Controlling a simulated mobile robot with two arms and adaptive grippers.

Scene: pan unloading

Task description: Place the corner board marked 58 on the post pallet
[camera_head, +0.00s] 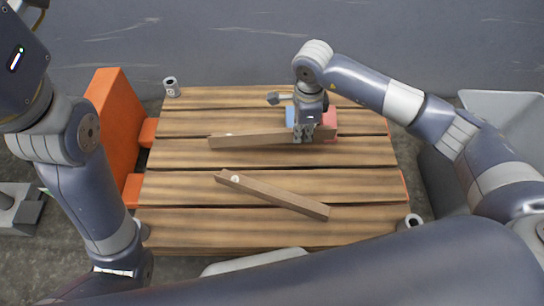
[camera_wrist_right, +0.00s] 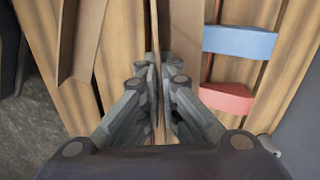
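Two brown L-shaped corner boards lie over the slatted wooden pallet (camera_head: 180,185), which has short grey posts at corners. The far corner board (camera_head: 250,141) lies nearly crosswise; the near corner board (camera_head: 280,196) slants down to the right. Each has a small pale round mark near its left end, too small to read. My right gripper (camera_head: 303,138) is at the far board's right part. In the wrist view its fingers (camera_wrist_right: 160,85) close in on both sides of that board's thin upright flange (camera_wrist_right: 155,45). Whether the board is lifted is unclear. My left gripper is out of view.
A blue block (camera_wrist_right: 240,42) and a red block (camera_wrist_right: 228,98) lie beside the right gripper. An orange upright panel (camera_head: 118,120) stands at the pallet's left. A grey bin (camera_head: 510,115) stands to the right. The pallet's front slats are clear.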

